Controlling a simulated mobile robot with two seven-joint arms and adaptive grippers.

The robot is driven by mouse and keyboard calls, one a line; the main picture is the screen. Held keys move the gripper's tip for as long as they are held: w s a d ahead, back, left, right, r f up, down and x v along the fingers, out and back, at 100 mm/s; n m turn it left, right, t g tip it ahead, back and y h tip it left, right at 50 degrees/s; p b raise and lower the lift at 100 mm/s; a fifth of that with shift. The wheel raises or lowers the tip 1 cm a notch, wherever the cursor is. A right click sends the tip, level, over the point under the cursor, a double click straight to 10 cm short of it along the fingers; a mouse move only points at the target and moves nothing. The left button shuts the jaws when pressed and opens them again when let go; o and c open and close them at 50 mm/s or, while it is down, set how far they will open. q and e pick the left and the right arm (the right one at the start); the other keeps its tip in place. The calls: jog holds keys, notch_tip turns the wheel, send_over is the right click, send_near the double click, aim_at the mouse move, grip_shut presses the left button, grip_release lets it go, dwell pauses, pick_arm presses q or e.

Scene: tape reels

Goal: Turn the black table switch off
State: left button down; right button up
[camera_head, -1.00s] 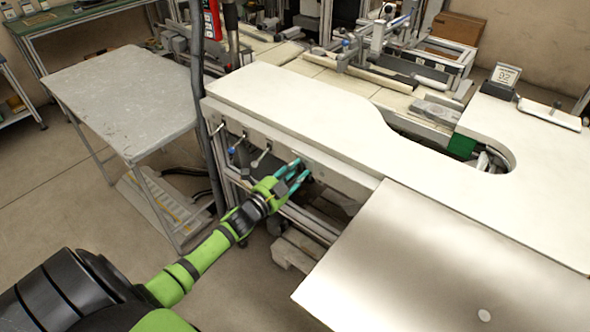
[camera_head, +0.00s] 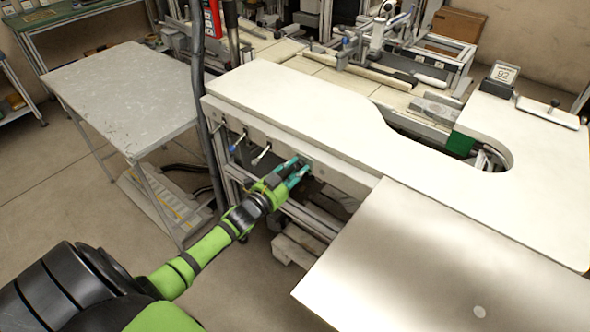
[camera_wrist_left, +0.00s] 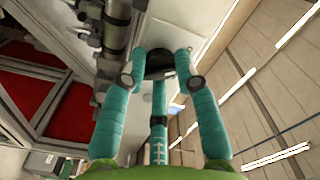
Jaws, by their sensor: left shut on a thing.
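The black table switch (camera_wrist_left: 158,64) shows in the left wrist view as a dark rounded part between my teal fingertips, against the pale panel. In the head view my left gripper (camera_head: 302,166) is at the front panel under the white table edge, and its fingers cover the switch there. It also shows in the left wrist view (camera_wrist_left: 160,72), with its fingers closed around the dark part. Whether the switch is on or off cannot be told. My right gripper is not in view.
The white worktable (camera_head: 300,107) spans the middle. Two small levers stick out of its front panel (camera_head: 262,153) left of my gripper. A metal sheet (camera_head: 430,265) juts out at the front right. A grey side table (camera_head: 120,97) stands left, with open floor before it.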

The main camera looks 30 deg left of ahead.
pick_arm(q)
jog(key=shift+r, duration=0.1)
jog(key=c, duration=0.9)
grip_release()
jog(key=shift+c, duration=0.2)
jog(key=shift+s+f, duration=0.2)
jog(key=shift+s, duration=0.4)
jog(key=s+a, duration=0.1)
jog(key=s, duration=0.9)
jog(key=shift+s+r, duration=0.15)
jog(key=shift+s, duration=0.25)
